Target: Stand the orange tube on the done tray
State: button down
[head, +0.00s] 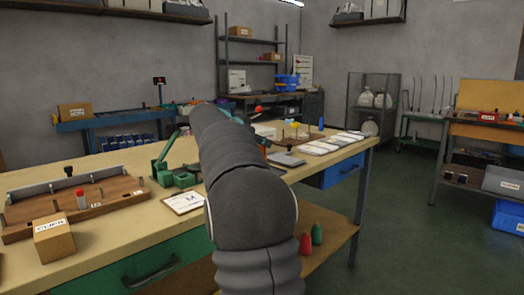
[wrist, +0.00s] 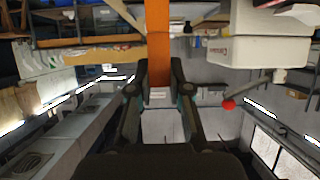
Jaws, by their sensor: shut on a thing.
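The orange tube (wrist: 158,35) runs up out of the top of the wrist view, between the fingers of my gripper (wrist: 159,78). My gripper is shut on its near end, and the tube looks straight and plain orange. In the head view my own arm covers the middle of the bench and hides both the gripper and the tube. I cannot tell which surface is the done tray; a wooden tray or board with upright pegs (head: 292,138) lies on the far part of the bench, partly behind my arm.
The workbench (head: 110,262) carries a wooden board (head: 115,191) with pegs, a clips box (head: 54,238), a clipboard (head: 184,202) and a green fixture (head: 180,180). A blue upright piece (head: 321,123) stands at the far right. Red (head: 305,244) and green (head: 317,233) cones stand on the lower shelf.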

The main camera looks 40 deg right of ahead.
jog(key=shift+f, duration=1.25)
jog(key=shift+f, duration=0.15)
jog(key=c, duration=1.1)
grip_release()
jog(key=shift+r, duration=0.3)
jog(key=v, duration=1.1)
jog(key=shift+a+b, duration=0.3)
jog(key=shift+a, duration=0.1)
